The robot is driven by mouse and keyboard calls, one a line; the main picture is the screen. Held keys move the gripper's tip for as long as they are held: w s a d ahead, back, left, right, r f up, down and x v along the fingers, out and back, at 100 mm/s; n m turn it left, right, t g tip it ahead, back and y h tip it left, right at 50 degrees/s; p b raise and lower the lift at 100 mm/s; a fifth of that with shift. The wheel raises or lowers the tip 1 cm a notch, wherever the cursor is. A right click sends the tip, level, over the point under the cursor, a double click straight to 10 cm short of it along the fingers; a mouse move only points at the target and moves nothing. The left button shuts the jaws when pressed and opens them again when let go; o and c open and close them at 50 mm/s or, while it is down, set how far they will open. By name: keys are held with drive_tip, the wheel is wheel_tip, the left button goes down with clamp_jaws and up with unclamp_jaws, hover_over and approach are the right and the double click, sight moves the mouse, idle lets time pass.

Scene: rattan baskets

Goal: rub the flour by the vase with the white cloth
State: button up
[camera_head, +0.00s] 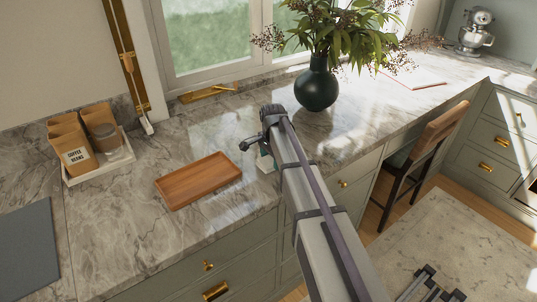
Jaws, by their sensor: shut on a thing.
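The dark green vase (316,86) stands on the marble counter below the window and holds leafy branches. My gripper (264,152) is over the counter, left of and nearer than the vase, mostly hidden behind my arm. It is shut on the white cloth (266,164); only a small pale piece shows below it, close to the counter top. I cannot tell if the cloth touches the counter. I cannot make out the flour; pale marble and bright reflections surround the vase, and my arm covers part of the counter.
A wooden tray (198,180) lies just left of my gripper. A white tray (98,168) with coffee bags and a jar stands at the far left, near a grey mat (26,252). A chair (428,146) stands at the counter's right front. Counter right of the vase is fairly clear.

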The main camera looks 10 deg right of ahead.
sight(258, 150)
drive_tip(key=shift+s+d, duration=0.15)
drive_tip(key=shift+s, duration=0.4)
drive_tip(key=shift+w+a, duration=0.7)
drive_tip(key=shift+w, duration=1.1)
drive_tip(key=shift+w+a, duration=0.7)
drive_tip(key=shift+w, duration=1.05)
drive_tip(key=shift+w+a, duration=0.7)
drive_tip(key=shift+w, duration=1.2)
drive_tip(key=shift+w+d, duration=0.1)
drive_tip(key=shift+d, duration=0.3)
drive_tip(key=shift+d+f, duration=0.1)
drive_tip(key=shift+d, duration=0.8)
drive_tip(key=shift+s, duration=1)
drive_tip(key=shift+s+d, duration=0.35)
drive_tip(key=shift+s, duration=0.3)
drive_tip(key=shift+s+d, duration=0.45)
drive_tip(key=shift+s, duration=0.7)
drive_tip(key=shift+s+d, duration=0.5)
drive_tip(key=shift+s, duration=0.7)
drive_tip(key=shift+s+d, duration=0.45)
drive_tip(key=shift+s, duration=0.7)
drive_tip(key=shift+w+a, duration=0.7)
drive_tip(key=shift+w, duration=1.1)
drive_tip(key=shift+w+a, duration=0.7)
drive_tip(key=shift+w, duration=1.05)
drive_tip(key=shift+w+a, duration=0.7)
drive_tip(key=shift+w, duration=1.1)
wheel_tip(258, 150, up, 8)
drive_tip(key=p, duration=0.7)
drive_tip(key=shift+f, duration=0.2)
